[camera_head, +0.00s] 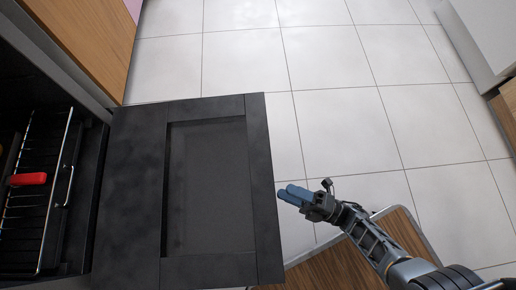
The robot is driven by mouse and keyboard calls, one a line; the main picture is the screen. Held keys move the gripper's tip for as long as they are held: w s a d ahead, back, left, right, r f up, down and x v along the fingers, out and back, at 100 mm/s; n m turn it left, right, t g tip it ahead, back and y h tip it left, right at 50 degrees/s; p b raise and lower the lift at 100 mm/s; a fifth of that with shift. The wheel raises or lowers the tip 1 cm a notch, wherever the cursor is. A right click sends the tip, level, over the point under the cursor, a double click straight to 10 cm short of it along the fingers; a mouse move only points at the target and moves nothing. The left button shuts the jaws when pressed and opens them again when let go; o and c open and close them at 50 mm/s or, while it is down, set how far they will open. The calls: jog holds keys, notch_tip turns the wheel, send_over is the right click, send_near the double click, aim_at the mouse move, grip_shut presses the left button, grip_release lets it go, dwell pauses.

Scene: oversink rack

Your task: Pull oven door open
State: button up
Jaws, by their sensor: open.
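The dark oven door (208,190) is folded down and lies about flat, extending right from the oven opening (90,190) at the left. Its recessed inner panel faces up. My gripper (288,192) is just off the door's free right edge, with its blue fingertips pointing left at it. From this angle I cannot tell whether the fingertips touch the edge. The jaws are open, and nothing shows between them. No door handle is visible.
A wire rack (68,135) with a red object (28,179) on it sits inside the oven. A wooden panel (85,35) is at upper left. Wood-topped furniture (340,268) lies below my arm. The tiled floor (350,90) is clear beyond.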

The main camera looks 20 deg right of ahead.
jog(key=w+f+n+g+h+b, duration=0.1)
jog(key=w+f+g+b, duration=0.15)
jog(key=f, duration=0.25)
jog(key=f+x, duration=0.1)
jog(key=x, duration=0.7)
jog(key=shift+w+r+t+p, duration=0.35)
jog(key=shift+w+r+p, duration=0.1)
jog(key=shift+w, duration=0.1)
grip_shut()
